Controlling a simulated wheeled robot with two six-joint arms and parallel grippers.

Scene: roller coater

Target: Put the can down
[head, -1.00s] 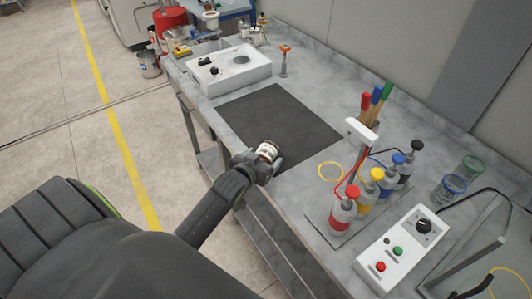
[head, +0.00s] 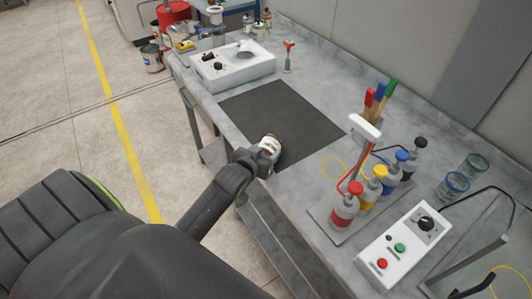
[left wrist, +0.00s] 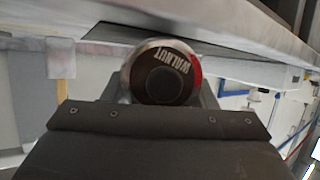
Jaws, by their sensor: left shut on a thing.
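The can (head: 269,144) is small and white with a dark label, and it is held in my left gripper (head: 268,152) at the front edge of the workbench, by the near corner of the dark mat (head: 285,118). In the left wrist view the end of the can (left wrist: 163,75) faces the camera and reads "WALNUT", with the lettering upside down. The left gripper (left wrist: 163,95) is shut around it. Whether the can touches the bench or mat is hard to tell. My right gripper is not in view.
A white control box (head: 232,66) stands behind the mat. To the right are several capped bottles (head: 346,205), brushes (head: 378,100), a button box (head: 403,248) and glass jars (head: 453,186). The mat is otherwise clear.

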